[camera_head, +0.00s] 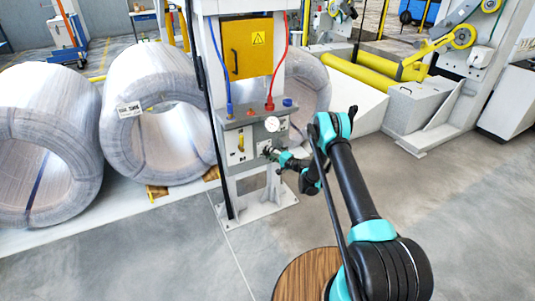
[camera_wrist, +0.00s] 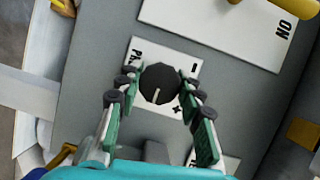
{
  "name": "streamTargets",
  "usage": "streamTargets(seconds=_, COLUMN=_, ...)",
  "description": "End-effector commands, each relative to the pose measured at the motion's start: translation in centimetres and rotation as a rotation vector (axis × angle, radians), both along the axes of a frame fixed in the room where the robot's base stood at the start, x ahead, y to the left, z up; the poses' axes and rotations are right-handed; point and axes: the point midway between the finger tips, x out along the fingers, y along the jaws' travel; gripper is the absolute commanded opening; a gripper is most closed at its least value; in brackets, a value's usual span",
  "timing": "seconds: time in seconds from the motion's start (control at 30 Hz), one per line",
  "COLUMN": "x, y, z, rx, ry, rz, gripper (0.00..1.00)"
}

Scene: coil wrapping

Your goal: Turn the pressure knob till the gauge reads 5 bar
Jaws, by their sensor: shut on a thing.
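The pressure knob (camera_wrist: 160,84) is a dark faceted disc with a pale pointer line, on a white plate (camera_wrist: 140,50) with minus and plus marks. My gripper (camera_wrist: 159,88) has its green-padded fingers on both sides of the knob, closed on it. In the head view my gripper (camera_head: 268,152) is at the front of the grey control panel (camera_head: 238,123) and hides the knob there. The gauge (camera_head: 272,124) is a small white dial above my gripper; its needle is too small to read.
A yellow lever (camera_head: 240,142) on a white plate is left of my gripper. A blue hose (camera_head: 222,70) and a red hose (camera_head: 279,60) run down to the panel top. Large wire coils (camera_head: 150,70) stand at the left. Grey floor (camera_head: 170,255) lies open in front.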

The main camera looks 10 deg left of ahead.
Motion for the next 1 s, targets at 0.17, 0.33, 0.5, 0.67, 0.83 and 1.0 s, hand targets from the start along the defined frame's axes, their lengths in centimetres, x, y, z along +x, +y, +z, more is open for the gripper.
streamTargets(seconds=0.17, x=-0.01, y=-0.15, z=-0.12, rx=0.011, ry=0.009, rz=-0.002, gripper=0.08)
streamTargets(seconds=0.33, x=-0.01, y=-0.15, z=-0.12, rx=0.012, ry=0.010, rz=-0.002, gripper=0.08)
streamTargets(seconds=0.5, x=-0.02, y=-0.14, z=-0.13, rx=0.012, ry=0.010, rz=-0.002, gripper=0.08)
streamTargets(seconds=0.67, x=-0.01, y=-0.11, z=-0.11, rx=0.012, ry=0.010, rz=-0.002, gripper=0.55)
streamTargets(seconds=0.83, x=-0.01, y=-0.06, z=-0.07, rx=0.013, ry=0.009, rz=-0.001, gripper=0.58)
streamTargets(seconds=1.0, x=0.00, y=-0.03, z=0.10, rx=0.013, ry=0.009, rz=-0.001, gripper=0.58)
